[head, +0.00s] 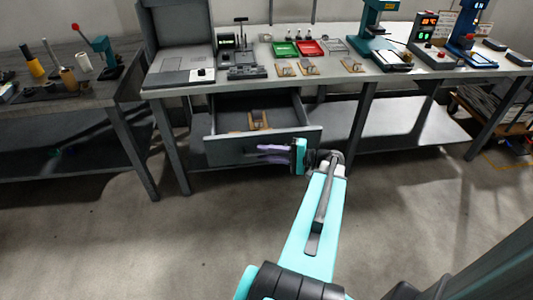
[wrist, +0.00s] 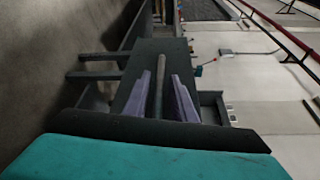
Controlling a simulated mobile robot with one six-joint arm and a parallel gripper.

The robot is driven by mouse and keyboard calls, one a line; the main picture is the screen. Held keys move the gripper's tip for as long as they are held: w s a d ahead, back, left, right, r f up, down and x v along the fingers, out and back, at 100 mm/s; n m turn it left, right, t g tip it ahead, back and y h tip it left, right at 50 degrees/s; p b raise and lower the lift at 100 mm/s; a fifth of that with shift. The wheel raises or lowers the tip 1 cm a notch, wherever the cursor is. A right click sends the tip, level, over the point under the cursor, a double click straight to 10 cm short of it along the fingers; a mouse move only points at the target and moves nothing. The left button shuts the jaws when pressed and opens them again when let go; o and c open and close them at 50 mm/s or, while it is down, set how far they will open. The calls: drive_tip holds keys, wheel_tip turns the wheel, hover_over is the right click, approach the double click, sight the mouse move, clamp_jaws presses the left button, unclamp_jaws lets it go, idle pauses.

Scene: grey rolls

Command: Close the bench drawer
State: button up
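The bench drawer (head: 223,151) is pulled out under the left part of the grey workbench (head: 330,84), with a small wooden-based item (head: 258,120) inside. My gripper (head: 274,153) is level with the drawer front, its purple fingers pointing left across it. In the wrist view, the gripper (wrist: 164,98) has its two fingers apart. A grey bar, seemingly the drawer handle (wrist: 158,84), runs between them in front of the dark drawer front (wrist: 172,52). I cannot tell whether either finger touches the bar. The head view does not show the handle clearly.
Bench legs (head: 362,123) stand on both sides of the drawer. Another table (head: 95,97) is at left. The floor in front is clear.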

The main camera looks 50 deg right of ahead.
drive_tip(key=shift+d, duration=0.1)
clamp_jaws()
drive_tip(key=shift+s, duration=0.15)
drive_tip(key=w+d, duration=0.6)
drive_tip(key=w, duration=0.1)
drive_tip(key=w+d+b, duration=0.1)
drive_tip(key=w+d, duration=0.6)
drive_tip(key=w, duration=0.1)
drive_tip(key=w+d, duration=0.6)
drive_tip(key=w, duration=0.2)
drive_tip(key=shift+d, duration=0.25)
drive_tip(key=shift+w+d+b, duration=0.3)
drive_tip(key=shift+w+d, duration=0.2)
drive_tip(key=shift+w, duration=0.15)
drive_tip(key=shift+r, duration=0.1)
drive_tip(key=shift+w+d, duration=0.1)
unclamp_jaws()
drive_tip(key=shift+o, duration=1)
